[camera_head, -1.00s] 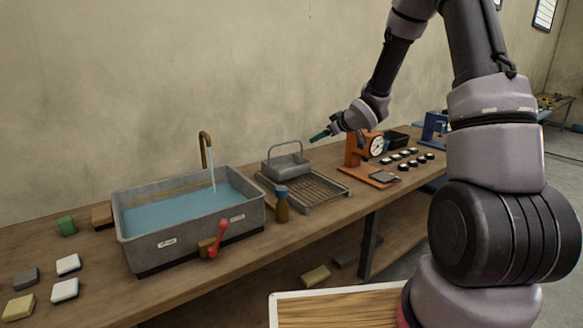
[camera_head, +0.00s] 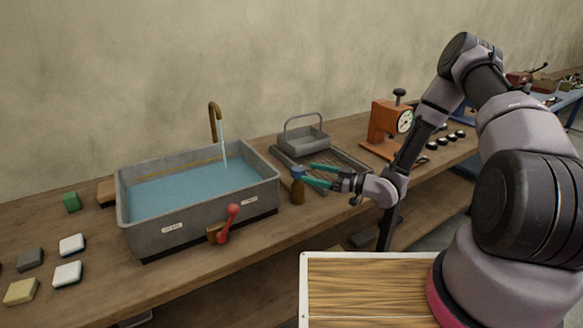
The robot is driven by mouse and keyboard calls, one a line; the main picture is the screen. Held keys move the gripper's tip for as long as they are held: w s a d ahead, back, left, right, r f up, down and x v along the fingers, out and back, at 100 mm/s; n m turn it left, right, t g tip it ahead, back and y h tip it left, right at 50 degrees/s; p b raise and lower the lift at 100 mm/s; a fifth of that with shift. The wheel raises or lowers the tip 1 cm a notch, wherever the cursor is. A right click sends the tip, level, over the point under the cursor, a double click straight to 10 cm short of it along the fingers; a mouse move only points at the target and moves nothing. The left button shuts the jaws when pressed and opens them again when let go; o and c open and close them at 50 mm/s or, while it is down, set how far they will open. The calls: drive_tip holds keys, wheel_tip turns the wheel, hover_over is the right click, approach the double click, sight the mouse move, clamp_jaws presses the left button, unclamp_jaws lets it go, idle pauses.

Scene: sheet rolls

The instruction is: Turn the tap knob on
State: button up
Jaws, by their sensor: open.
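The red tap knob (camera_head: 229,222) is a lever on a small brass body at the front right of the grey sink basin (camera_head: 167,241). It points up and slightly right. The brown curved spout (camera_head: 214,112) stands behind the basin, and a thin stream of water falls from it into the blue water (camera_head: 180,190). My gripper (camera_head: 306,176) is open, its green fingers pointing left beside a brown bottle with a blue top (camera_head: 298,190). The fingers overlap the bottle top in the picture; I cannot tell whether they touch it. My gripper is to the right of the knob, apart from it.
A wire-handled grey basket (camera_head: 304,140) sits on a rack (camera_head: 345,163) behind my gripper. An orange dial scale (camera_head: 386,121) stands further right. Several sponge-like blocks (camera_head: 68,274) lie left of the basin. The bench front (camera_head: 200,270) below the knob is clear.

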drive_tip(key=x, duration=0.8)
drive_tip(key=shift+a, duration=0.25)
drive_tip(key=shift+w, duration=0.1)
